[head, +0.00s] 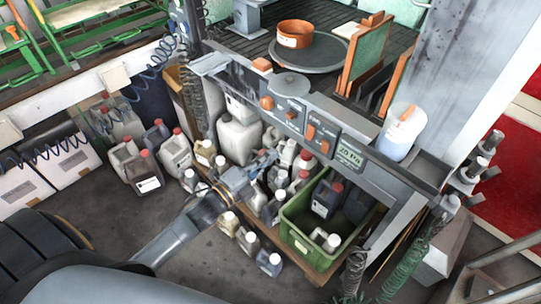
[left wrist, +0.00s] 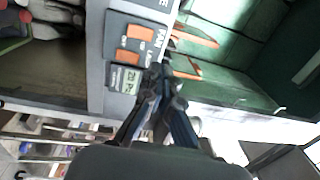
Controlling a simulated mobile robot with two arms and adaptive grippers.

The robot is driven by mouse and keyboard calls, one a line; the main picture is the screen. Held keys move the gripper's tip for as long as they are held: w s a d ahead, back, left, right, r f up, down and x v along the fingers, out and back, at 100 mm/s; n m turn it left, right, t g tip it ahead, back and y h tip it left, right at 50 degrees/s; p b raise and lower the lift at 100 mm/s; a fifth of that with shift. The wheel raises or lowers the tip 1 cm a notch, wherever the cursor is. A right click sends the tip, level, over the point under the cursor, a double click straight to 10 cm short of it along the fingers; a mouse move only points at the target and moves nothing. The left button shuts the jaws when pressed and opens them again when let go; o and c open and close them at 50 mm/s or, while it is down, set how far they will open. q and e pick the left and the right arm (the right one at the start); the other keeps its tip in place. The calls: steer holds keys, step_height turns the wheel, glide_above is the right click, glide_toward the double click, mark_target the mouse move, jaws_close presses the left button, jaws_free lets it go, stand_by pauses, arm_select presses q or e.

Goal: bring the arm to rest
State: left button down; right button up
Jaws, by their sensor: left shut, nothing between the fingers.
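My left arm comes in from the lower left of the head view. My left gripper (head: 268,158) is shut and empty, in front of the bench's control panel and above the bottles on the lower shelf. In the left wrist view its dark fingers (left wrist: 160,75) meet at the tips, with nothing between them. They overlap the edge of the control panel (left wrist: 126,50) in that picture; I cannot tell whether they touch it. My right gripper does not show.
Several jugs and bottles (head: 239,138) crowd the floor and low shelf around the gripper. A green crate (head: 300,246) with bottles stands to its right. The workbench (head: 350,120) overhangs, carrying an orange-brown pot (head: 294,34) and a white container (head: 402,132). Grey floor (head: 100,222) lies open at left.

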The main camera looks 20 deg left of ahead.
arm_select(q)
steer(key=s+a+f+n+g+y, duration=0.2)
steer(key=s+f+n+g, duration=0.15)
steer(key=f, duration=0.85)
steer(key=s+a+f+n+g+y, duration=0.15)
steer(key=s+f+n, duration=0.35)
steer(key=f, duration=0.6)
steer(key=s+a+f+n+g+y, duration=0.25)
steer(key=s+f+n, duration=0.2)
steer(key=f, duration=0.75)
steer(key=s+d+f+n+g, duration=0.1)
steer(key=s+f+n+g, duration=0.1)
steer(key=s+f, duration=0.3)
steer(key=s+d+f+n+g, duration=0.2)
steer(key=s+f+g, duration=0.2)
steer(key=s, duration=1)
steer(key=s+d+f+n+g, duration=0.1)
steer(key=s+f+n+g, duration=0.1)
steer(key=s+f, duration=0.5)
steer(key=s+g, duration=0.1)
steer(key=s, duration=0.2)
steer(key=shift+s+d+n, duration=0.25)
steer(key=shift+n, duration=0.05)
